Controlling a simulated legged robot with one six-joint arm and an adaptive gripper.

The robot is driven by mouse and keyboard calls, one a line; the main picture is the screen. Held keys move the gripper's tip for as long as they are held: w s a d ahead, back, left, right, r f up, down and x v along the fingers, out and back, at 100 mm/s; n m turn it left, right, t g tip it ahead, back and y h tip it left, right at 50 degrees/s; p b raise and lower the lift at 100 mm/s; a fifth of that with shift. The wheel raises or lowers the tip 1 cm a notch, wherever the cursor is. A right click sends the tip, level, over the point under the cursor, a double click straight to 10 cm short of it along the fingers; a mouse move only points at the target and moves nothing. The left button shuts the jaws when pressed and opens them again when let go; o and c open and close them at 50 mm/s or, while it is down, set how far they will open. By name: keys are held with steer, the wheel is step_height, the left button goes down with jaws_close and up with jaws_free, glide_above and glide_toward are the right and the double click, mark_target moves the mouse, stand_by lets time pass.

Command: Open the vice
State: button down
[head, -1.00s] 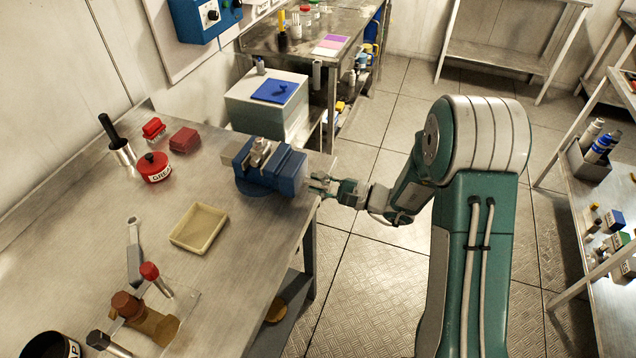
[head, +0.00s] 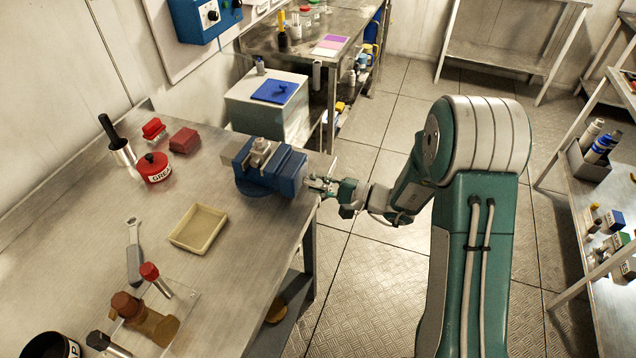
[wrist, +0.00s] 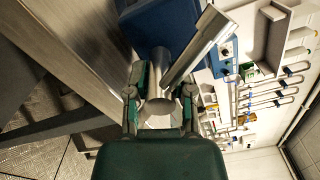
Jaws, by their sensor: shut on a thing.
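The blue vice (head: 272,168) stands on the near workbench, close to its right edge. Its metal jaws show on top, but the gap between them is too small to judge. In the wrist view the blue vice body (wrist: 160,22) is at the top, with a metal handle bar (wrist: 200,45) slanting up to the right from a round screw head (wrist: 158,105). My gripper (head: 322,185) is at the vice's right end, beyond the bench edge. In the wrist view my gripper (wrist: 160,100) has a finger on each side of the screw head and is shut on the handle's hub.
The steel workbench (head: 75,230) carries a cream tray (head: 198,228), a red grease pot (head: 154,168), red blocks (head: 184,140) and a wrench (head: 134,250). A white cabinet (head: 265,110) with a blue top piece stands behind the vice.

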steer(key=shift+c, duration=2.4)
jaws_free()
steer(key=shift+f, duration=0.3)
steer(key=shift+r, duration=0.1)
steer(key=shift+r, duration=0.1)
steer(key=v, duration=1.2)
